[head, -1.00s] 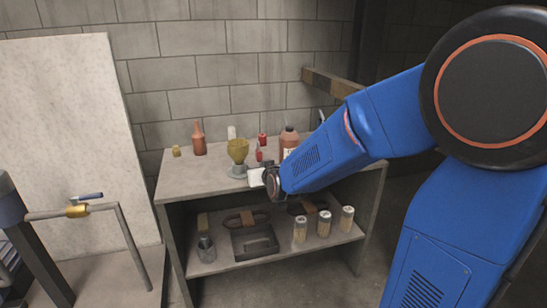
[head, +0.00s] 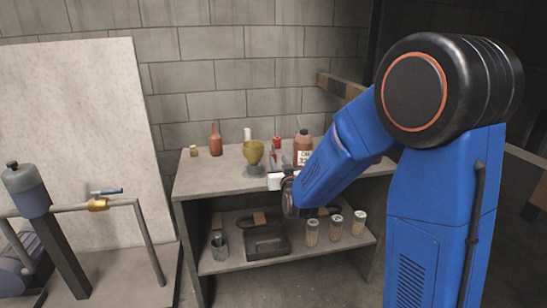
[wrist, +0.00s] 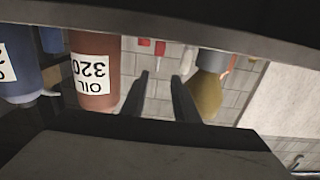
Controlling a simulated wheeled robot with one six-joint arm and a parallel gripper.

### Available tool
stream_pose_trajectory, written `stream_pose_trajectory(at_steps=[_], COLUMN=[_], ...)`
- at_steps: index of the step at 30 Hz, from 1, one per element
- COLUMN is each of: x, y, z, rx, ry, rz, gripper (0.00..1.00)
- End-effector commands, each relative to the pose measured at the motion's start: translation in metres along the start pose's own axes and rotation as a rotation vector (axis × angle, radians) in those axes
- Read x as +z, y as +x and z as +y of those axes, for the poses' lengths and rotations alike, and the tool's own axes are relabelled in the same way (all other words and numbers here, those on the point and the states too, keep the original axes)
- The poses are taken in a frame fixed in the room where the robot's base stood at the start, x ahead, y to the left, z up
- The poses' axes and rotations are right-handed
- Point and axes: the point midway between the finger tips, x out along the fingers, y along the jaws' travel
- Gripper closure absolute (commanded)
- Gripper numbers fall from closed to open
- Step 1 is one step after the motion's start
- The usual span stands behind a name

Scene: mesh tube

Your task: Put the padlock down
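I cannot pick out the padlock for sure. A small brass-coloured object (head: 194,150) stands at the back left of the bench top and may be it, but it is too small to tell. My gripper (wrist: 162,90) shows two dark fingers standing apart in the wrist view, with only the block wall and small red things beyond the gap. Nothing is seen held. In the head view my wrist is at the front of the bench (head: 215,180), and the fingertips cannot be made out there. A white block (head: 275,181) shows beside my wrist.
The oil bottle (wrist: 95,70) is close beside my fingers. The lower shelf holds a dark tray (head: 268,243), a grey cup (head: 219,245) and several jars (head: 336,227).

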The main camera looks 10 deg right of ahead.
Motion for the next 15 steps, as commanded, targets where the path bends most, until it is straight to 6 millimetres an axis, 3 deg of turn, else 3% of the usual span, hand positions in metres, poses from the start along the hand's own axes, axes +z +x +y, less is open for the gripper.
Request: stream_pose_trajectory(at_steps=[6, 15], x=[0.001, 0.001], y=[0.036, 0.055], z=[0.001, 0.002], rx=[0.000, 0.000], ry=[-0.001, -0.001], rz=[-0.001, -0.002], gripper=[0.72, 0.72])
